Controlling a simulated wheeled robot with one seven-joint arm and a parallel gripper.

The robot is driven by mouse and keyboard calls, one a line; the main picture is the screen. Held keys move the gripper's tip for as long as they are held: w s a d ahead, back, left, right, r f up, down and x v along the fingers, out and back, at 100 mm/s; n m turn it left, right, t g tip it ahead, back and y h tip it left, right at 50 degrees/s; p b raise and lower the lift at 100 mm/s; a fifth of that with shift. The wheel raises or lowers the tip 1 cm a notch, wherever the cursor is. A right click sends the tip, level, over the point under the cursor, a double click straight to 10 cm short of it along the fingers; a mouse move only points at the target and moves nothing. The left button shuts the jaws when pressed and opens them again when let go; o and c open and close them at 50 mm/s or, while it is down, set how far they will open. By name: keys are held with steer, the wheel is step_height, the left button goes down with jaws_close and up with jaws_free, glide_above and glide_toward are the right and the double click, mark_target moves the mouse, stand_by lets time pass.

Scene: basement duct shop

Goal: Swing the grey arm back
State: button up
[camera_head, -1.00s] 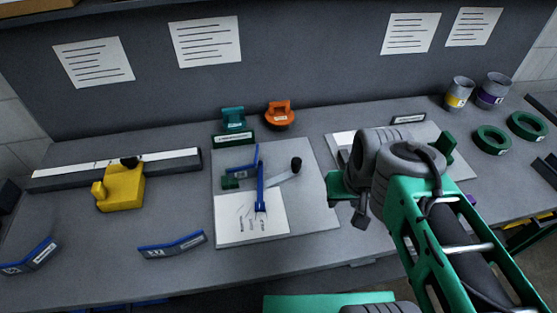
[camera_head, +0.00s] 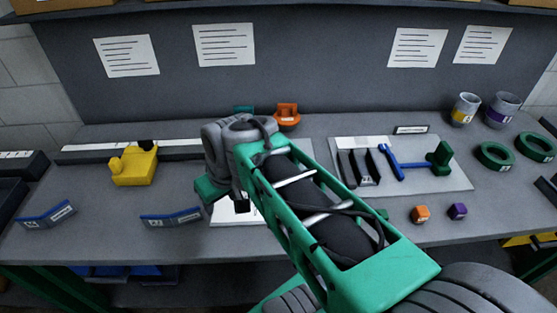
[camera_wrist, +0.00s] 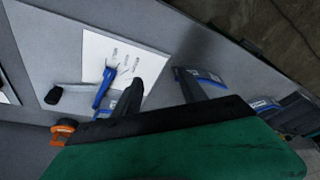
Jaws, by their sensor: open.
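The grey arm (camera_wrist: 76,89) is a thin bar with a black knob (camera_wrist: 54,96) at its end, in the wrist view. It lies beside the blue bar (camera_wrist: 103,88), by a white printed sheet (camera_wrist: 118,55) on a pale board (camera_wrist: 45,50). In the head view my own arm hides the grey arm, and only part of the sheet (camera_head: 228,214) shows. My gripper (camera_head: 210,196) is over that board in the head view. In the wrist view my gripper (camera_wrist: 172,76) has its two dark fingers spread, with nothing seen between them; the grey arm is left of them.
A yellow block (camera_head: 134,167) and blue-labelled angled plates (camera_head: 172,219) stand on the left. An orange piece (camera_head: 287,115) is behind my arm. To the right are a second board (camera_head: 450,182) with a blue lever, two small cubes, green rings and cans.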

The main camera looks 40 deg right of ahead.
steer(key=w+d+f+t+y+b, duration=0.1)
steer(key=w+d+f+b, duration=0.15)
steer(key=d, duration=0.55)
steer(key=w+d+f+t+b, duration=0.1)
steer(key=w+d, duration=0.3)
steer(key=d, duration=0.4)
steer(key=s+d+n+t+b, duration=0.1)
steer(key=s+d+t+b, duration=0.3)
steer(key=d, duration=1)
steer(key=shift+g, duration=0.5)
steer(key=p+x, duration=0.1)
steer(key=x, duration=0.2)
steer(key=p+x, duration=0.1)
steer(key=x, duration=0.3)
steer(key=shift+s+a+f, duration=0.15)
steer(key=shift+a+f, duration=0.05)
steer(key=shift+f, duration=0.05)
steer(key=shift+c, duration=0.4)
jaws_close()
